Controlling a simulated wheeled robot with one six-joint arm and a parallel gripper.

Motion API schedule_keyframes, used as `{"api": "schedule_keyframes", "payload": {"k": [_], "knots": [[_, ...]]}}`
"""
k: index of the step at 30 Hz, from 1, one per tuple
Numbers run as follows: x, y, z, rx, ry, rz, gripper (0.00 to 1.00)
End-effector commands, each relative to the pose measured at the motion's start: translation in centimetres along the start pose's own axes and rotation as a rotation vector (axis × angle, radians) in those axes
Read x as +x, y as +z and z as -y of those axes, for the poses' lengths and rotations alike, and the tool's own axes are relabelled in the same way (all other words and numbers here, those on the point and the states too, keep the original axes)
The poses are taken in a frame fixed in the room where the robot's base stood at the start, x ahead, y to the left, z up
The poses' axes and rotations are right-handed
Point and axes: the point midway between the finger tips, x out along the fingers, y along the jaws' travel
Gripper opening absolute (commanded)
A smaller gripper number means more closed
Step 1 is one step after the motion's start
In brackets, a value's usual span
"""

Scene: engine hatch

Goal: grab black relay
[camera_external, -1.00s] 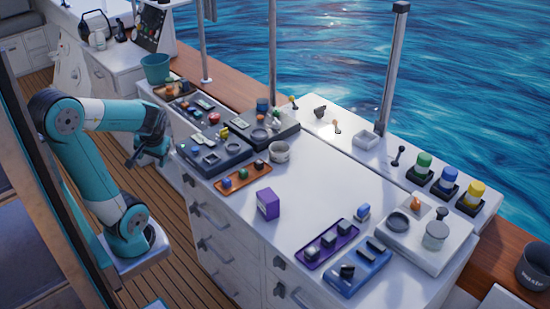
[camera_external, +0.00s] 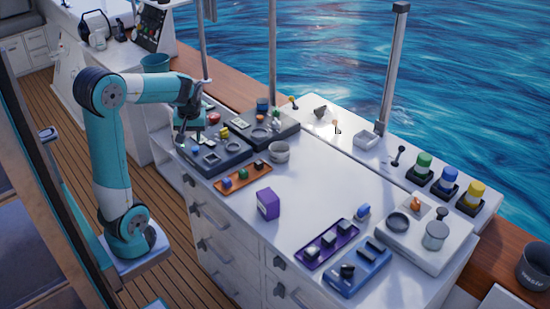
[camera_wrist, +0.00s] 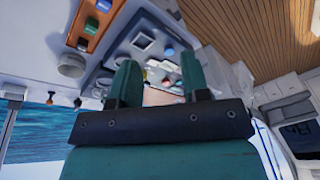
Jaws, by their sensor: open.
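A small black block, which looks like the black relay (camera_external: 258,166), sits at the far right end of an orange tray (camera_external: 233,188) on the white counter, beside a blue and a green block. In the wrist view the orange tray (camera_wrist: 73,38) is at the upper left, with a small dark block (camera_wrist: 83,43) at its lower end. My gripper (camera_external: 189,140) is above the left part of the dark panel, left of the tray and apart from the relay. In the wrist view my gripper (camera_wrist: 158,72) has its two teal fingers spread, with nothing held between them.
A dark panel (camera_external: 232,160) with buttons and dials lies beneath my gripper. A grey cup (camera_external: 279,152) stands near the black block. A purple box (camera_external: 267,204) stands in front. The middle of the white counter (camera_external: 325,190) is clear.

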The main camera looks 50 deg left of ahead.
Motion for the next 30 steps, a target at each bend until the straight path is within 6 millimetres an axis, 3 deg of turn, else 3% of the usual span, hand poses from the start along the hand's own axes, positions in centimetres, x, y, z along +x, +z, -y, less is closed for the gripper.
{"api": "schedule_keyframes", "payload": {"k": [1,6,9,12,16,22,30], "knots": [[0.5,-2.0,-3.1,-0.07,0.018,0.028,0.43],[2.0,-7.2,-11.9,-0.318,0.058,0.119,0.43],[3.4,-9.3,-16.1,-0.44,0.06,0.165,0.43],[4.8,-10.6,-19.1,-0.534,0.054,0.197,0.43],[5.8,-11.4,-21.2,-0.607,0.046,0.218,0.43],[7.7,-11.3,-22.0,-0.636,0.039,0.227,0.43],[13.6,-10.1,-22.6,-0.635,0.038,0.227,0.43]]}}
